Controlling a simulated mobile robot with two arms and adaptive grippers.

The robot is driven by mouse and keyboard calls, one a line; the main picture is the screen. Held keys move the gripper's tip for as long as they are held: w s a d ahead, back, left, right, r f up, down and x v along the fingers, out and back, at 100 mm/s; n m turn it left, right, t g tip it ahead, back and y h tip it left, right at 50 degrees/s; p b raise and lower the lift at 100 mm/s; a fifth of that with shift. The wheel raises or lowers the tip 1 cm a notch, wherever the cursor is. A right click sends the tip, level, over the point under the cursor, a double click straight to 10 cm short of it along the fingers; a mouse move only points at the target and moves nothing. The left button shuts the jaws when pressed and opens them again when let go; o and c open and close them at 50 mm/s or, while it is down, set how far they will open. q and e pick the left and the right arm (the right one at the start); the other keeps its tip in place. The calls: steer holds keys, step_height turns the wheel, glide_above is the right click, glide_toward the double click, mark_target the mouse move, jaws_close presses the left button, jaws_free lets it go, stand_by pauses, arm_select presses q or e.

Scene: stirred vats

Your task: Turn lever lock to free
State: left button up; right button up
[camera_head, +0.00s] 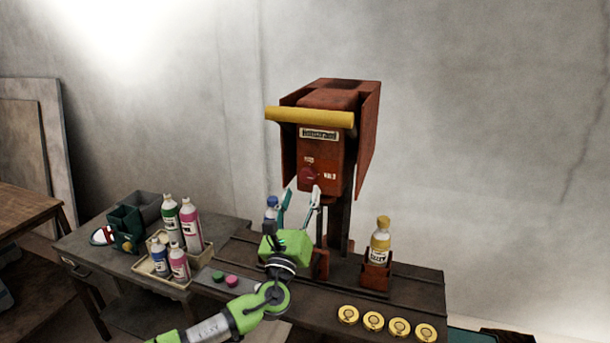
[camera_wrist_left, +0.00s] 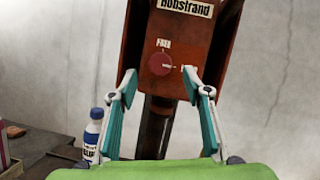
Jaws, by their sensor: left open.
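The lever lock is a round red knob (camera_head: 309,174) on the front of a rust-red machine head (camera_head: 345,150). In the left wrist view the knob (camera_wrist_left: 160,64) has a FREE label (camera_wrist_left: 163,43) above it and a small label at its right. A pale mark on the knob seems to point right, towards that side label. My left gripper (camera_head: 302,191) is open and empty, just below and in front of the knob. In the wrist view its fingertips (camera_wrist_left: 158,76) stand either side of the knob's lower part; contact cannot be told. My right gripper is not in view.
A yellow bar (camera_head: 310,117) crosses the machine above the knob. A blue-capped bottle (camera_wrist_left: 93,135) stands left of my gripper. A yellow-capped bottle (camera_head: 380,245) stands in a holder at right. Several gold discs (camera_head: 373,321) lie at the front. Bottles fill a tray (camera_head: 160,278) at left.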

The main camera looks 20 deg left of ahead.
mark_target(306, 177)
arm_select(q)
steer(key=x, duration=0.4)
steer(key=shift+w+r+p, duration=0.1)
steer(key=shift+p, duration=0.3)
steer(key=shift+w+r, duration=0.2)
steer(key=shift+w, duration=0.45)
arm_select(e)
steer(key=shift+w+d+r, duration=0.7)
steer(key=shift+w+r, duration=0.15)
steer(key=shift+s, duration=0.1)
arm_select(q)
steer(key=c, duration=1.1)
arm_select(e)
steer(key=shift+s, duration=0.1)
